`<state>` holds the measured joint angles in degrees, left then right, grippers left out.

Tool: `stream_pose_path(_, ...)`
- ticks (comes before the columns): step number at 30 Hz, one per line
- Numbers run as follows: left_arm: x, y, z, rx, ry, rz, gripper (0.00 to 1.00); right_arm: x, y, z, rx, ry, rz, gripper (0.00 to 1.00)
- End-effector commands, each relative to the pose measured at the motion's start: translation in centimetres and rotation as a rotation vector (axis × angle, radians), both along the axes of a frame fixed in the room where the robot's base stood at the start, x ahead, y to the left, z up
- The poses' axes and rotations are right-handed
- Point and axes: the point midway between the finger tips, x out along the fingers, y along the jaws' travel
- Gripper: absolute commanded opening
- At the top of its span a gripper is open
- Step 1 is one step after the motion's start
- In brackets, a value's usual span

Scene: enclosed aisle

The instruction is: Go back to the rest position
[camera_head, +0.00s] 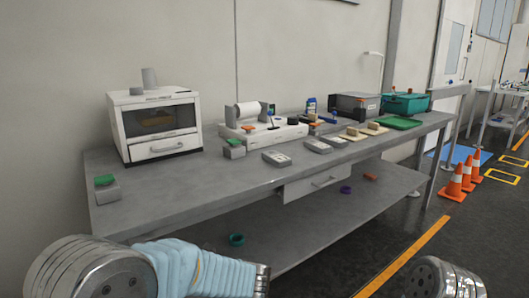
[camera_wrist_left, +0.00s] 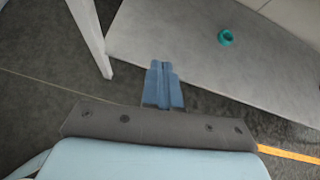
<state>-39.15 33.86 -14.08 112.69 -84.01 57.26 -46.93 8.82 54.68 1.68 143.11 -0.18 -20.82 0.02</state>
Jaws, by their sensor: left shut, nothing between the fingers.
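My left gripper (camera_wrist_left: 161,66) is shut and empty in the left wrist view. Its two blue fingers are pressed together over the dark floor, near the edge of the table's lower shelf (camera_wrist_left: 185,40). In the head view my left arm reaches in from the bottom left, in front of the table, and the fingers cannot be made out there. Only a rounded metal part of my right arm shows at the bottom right of the head view. My right gripper is out of view.
The grey table (camera_head: 240,178) holds a white oven (camera_head: 155,122), a paper roll device (camera_head: 262,128) and a green tray (camera_head: 400,123). A teal ring (camera_head: 237,239) lies on the lower shelf. Orange cones (camera_head: 455,183) stand at right. The floor before the table looks clear.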

Motion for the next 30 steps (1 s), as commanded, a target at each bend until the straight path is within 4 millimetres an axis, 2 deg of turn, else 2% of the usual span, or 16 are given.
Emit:
stream_pose_path(1,-1.2,0.6,-3.2,-0.071,0.063,0.045,0.0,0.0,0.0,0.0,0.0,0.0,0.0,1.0)
stream_pose_path(2,-2.0,0.7,-5.2,-0.128,0.099,0.08,0.0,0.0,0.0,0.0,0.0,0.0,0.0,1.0)
stream_pose_path(3,-3.6,0.8,-8.2,-0.216,0.157,0.141,0.0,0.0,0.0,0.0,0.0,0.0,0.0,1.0)
stream_pose_path(5,-6.4,0.9,-12.7,-0.365,0.243,0.261,0.0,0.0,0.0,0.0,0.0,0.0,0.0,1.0)
stream_pose_path(6,-8.6,0.7,-15.6,-0.472,0.298,0.364,0.0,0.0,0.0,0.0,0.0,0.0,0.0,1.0)
stream_pose_path(8,-12.3,0.0,-19.5,-0.643,0.369,0.554,0.0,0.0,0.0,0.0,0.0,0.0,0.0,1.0)
stream_pose_path(9,-14.8,-0.6,-21.9,-0.766,0.408,0.713,0.0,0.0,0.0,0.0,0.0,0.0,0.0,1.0)
stream_pose_path(11,-18.7,-2.0,-25.0,-0.959,0.438,1.016,0.0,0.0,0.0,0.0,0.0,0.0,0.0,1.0)
stream_pose_path(12,-20.7,-2.9,-26.4,-1.078,0.428,1.242,0.0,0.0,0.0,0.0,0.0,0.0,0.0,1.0)
stream_pose_path(15,-23.5,-3.9,-28.6,-1.269,0.313,1.744,0.0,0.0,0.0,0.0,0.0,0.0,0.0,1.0)
stream_pose_path(18,-24.8,-3.4,-29.9,-1.345,0.15,2.097,0.0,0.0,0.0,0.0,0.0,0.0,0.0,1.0)
stream_pose_path(19,-25.0,-3.2,-30.2,-1.356,0.104,2.168,0.0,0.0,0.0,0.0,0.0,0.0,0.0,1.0)
stream_pose_path(23,-25.6,-2.4,-30.7,-1.371,-0.014,2.333,0.0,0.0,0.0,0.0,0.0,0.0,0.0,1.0)
stream_pose_path(30,-25.5,-2.3,-30.8,-1.373,-0.03,2.347,0.0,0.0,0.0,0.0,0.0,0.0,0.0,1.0)
